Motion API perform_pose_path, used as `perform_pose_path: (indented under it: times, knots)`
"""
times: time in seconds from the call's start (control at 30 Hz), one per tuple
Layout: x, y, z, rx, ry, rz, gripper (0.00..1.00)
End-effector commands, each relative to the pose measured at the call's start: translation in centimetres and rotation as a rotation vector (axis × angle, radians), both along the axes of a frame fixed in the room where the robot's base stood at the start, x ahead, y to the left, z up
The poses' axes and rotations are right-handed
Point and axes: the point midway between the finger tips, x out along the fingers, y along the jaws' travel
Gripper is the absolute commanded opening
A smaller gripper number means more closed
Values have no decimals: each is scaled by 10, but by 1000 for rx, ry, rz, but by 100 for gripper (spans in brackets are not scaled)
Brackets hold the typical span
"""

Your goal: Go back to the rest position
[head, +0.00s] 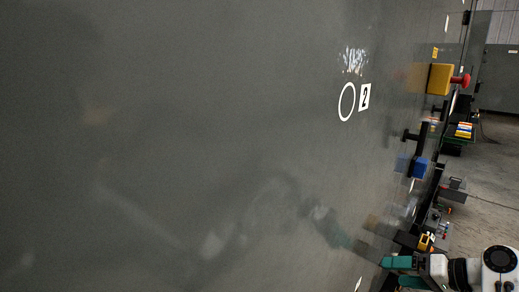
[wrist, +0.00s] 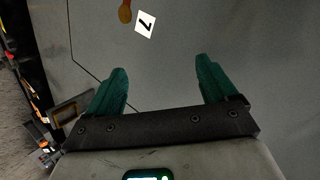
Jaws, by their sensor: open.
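My gripper (wrist: 160,72) shows in the wrist view with its two teal fingers spread apart and nothing between them. In the head view, my gripper (head: 393,270) is at the lower right, close beside a large grey panel (head: 200,120). I cannot tell whether its fingers touch the panel. In the wrist view, a grey panel surface (wrist: 255,70) lies beyond the fingers. No marker of a rest position is visible.
The grey panel fills most of the head view and carries a "2" label (head: 365,97) and a white ring (head: 346,102). A yellow box (head: 440,79) with a red button (head: 461,80), and a blue part (head: 418,168), stick out at right.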

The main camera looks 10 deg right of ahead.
Motion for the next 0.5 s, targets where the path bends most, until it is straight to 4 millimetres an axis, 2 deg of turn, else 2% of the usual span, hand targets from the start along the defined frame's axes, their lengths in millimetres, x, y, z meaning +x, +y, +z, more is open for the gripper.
perform_pose_path:
  times: [0.03,0.2,0.3,0.37,0.5]
  knots:
    - [-16,20,-30,-37,55,15,86]
    - [-77,68,-106,-193,216,60,86]
    - [-120,91,-140,-290,303,94,86]
    - [-148,103,-156,-350,350,119,86]
    - [-216,125,-182,-493,452,181,86]
